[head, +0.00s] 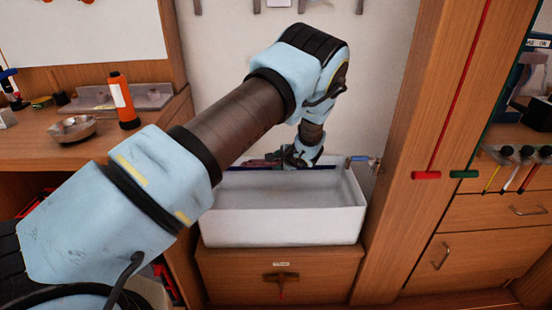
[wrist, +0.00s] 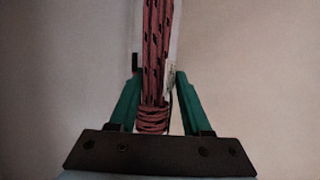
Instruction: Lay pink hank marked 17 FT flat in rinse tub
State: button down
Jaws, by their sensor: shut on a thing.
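In the wrist view, a pink hank (wrist: 155,60) with dark flecks runs between the two green fingers of my gripper (wrist: 157,82), bound with several wraps near the base. A pale tag (wrist: 171,72) shows along its right side, but I cannot read it. My gripper is shut on the hank. In the head view, the white rinse tub (head: 285,222) stands on a wooden cabinet, and my gripper (head: 283,165) is at its back rim. A bit of the hank (head: 262,161) shows there, partly hidden by my arm. I cannot tell its height above the tub floor.
A wooden post (head: 410,130) rises right of the tub, and a small blue-handled tap (head: 359,158) sits at its back right corner. On the left counter are a metal bowl (head: 74,128) and an orange bottle (head: 123,101). The tub's visible floor is bare.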

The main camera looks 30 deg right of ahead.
notch_tip(320, 180, down, 14)
jog(key=b, duration=1.2)
jog(key=shift+b, duration=0.4)
jog(key=shift+c, duration=1.4)
grip_release()
